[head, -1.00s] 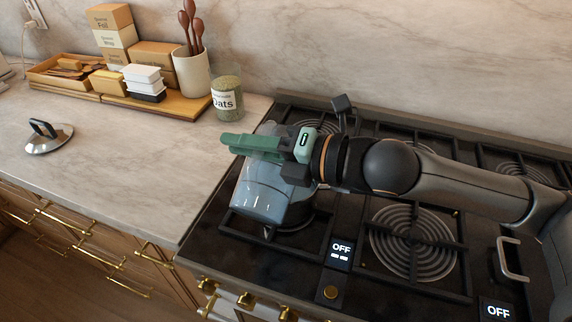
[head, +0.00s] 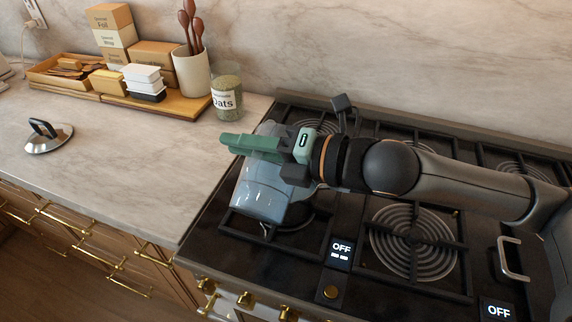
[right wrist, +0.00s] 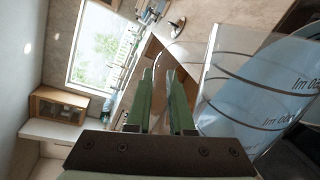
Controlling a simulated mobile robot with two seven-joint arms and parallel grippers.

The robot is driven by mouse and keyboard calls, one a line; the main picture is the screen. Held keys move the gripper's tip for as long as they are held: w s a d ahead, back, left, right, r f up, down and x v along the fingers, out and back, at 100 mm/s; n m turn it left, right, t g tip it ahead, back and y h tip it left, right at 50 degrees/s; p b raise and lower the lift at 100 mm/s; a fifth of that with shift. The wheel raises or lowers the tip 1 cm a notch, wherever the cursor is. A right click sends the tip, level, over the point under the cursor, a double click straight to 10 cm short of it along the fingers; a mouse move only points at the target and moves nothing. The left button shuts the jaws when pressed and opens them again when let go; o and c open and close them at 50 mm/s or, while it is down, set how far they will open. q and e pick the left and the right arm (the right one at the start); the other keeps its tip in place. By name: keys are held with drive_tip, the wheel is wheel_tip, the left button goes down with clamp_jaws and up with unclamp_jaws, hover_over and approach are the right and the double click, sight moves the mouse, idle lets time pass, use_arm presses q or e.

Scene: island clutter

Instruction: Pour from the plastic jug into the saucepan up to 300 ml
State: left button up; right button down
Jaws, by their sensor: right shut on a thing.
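The clear plastic jug (head: 262,196), with bluish contents, is above the left front burner of the stove and looks tilted. In the right wrist view its marked wall (right wrist: 265,95) fills the right side, with volume lines and upside-down lettering. My right gripper (head: 255,146), with green fingers, is shut at the jug's upper part, on what seems to be its handle. The fingers also show in the right wrist view (right wrist: 160,105). I cannot make out the saucepan; the area behind and below the jug is partly hidden. My left gripper is not in view.
A lid (head: 62,141) with a black handle lies on the counter at left. A metal handle (head: 513,258) shows at right. The front middle burner (head: 415,242) is clear.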

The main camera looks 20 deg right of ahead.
drive_tip(key=shift+s+a+r+n, duration=0.2)
drive_tip(key=shift+s+a+n, duration=0.2)
drive_tip(key=shift+s+n, duration=0.2)
drive_tip(key=shift+s+a+f+n+t+b, duration=0.3)
drive_tip(key=shift+s+n+t+b, duration=0.1)
drive_tip(key=shift+n+b, duration=0.25)
drive_tip(key=shift+s+a+f+n+t, duration=0.15)
drive_tip(key=shift+s+a+n+t, duration=0.15)
drive_tip(key=shift+n, duration=0.65)
drive_tip(key=shift+s, duration=0.1)
